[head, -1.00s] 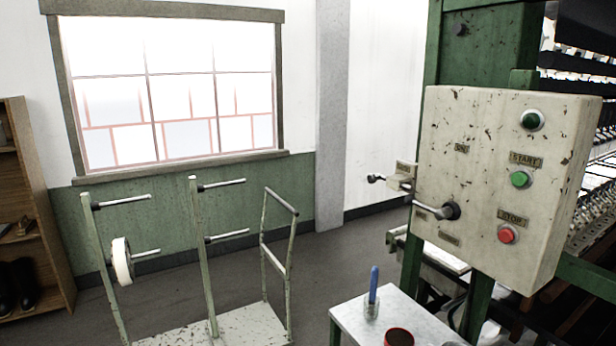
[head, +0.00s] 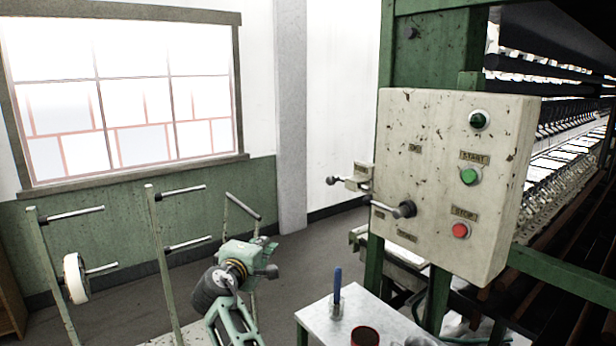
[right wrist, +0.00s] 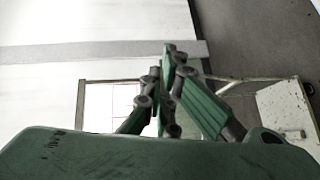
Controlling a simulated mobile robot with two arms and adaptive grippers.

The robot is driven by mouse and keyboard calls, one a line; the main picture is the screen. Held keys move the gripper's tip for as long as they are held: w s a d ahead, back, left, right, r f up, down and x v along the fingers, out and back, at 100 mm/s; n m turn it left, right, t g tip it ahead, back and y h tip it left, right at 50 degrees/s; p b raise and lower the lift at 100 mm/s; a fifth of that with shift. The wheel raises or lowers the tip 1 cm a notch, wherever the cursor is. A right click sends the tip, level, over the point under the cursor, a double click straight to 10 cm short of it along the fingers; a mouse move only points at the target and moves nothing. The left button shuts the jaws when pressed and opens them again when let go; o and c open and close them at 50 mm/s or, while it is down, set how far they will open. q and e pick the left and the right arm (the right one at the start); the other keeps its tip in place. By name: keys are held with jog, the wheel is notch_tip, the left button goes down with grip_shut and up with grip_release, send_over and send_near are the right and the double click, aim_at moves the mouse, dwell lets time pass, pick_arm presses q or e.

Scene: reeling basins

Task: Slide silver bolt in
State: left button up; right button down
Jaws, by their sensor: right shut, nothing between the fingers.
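The silver bolt (head: 344,182) is a short bar with a round knob at its left end. It sticks out to the left from a small cream holder (head: 358,177) at the left side of the cream control box (head: 440,165). My right gripper (head: 264,248) is green and dark, low and left of the bolt in the head view, well apart from it. Its closed, empty fingers show in the right wrist view (right wrist: 170,55). The bolt does not show in the right wrist view. My left gripper is not in view.
The box also bears a dark-knobbed lever (head: 402,209), a green button (head: 470,176) and a red button (head: 460,230). A small white table (head: 318,315) with a blue-handled tool stands below it. A pale rack trolley (head: 163,265) stands at left, near my right arm.

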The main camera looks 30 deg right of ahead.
jog(key=s+d+r+m+g+h, duration=0.1)
jog(key=s+d+r+m+h, duration=0.1)
jog(key=r, duration=0.7)
jog(key=s+d+r+m+g+h, duration=0.1)
jog(key=s+r+h, duration=0.15)
jog(key=r, duration=0.65)
jog(key=f+p+x, duration=0.1)
jog(key=p+x, duration=0.4)
jog(key=x, duration=0.5)
jog(key=shift+s+d+f+y+p, duration=0.1)
jog(key=shift+s+d+y+p, duration=0.1)
jog(key=shift+s+p, duration=0.55)
jog(key=shift+s+d+f+y+p, duration=0.15)
jog(key=shift+s+p, duration=0.35)
jog(key=shift+s, duration=0.5)
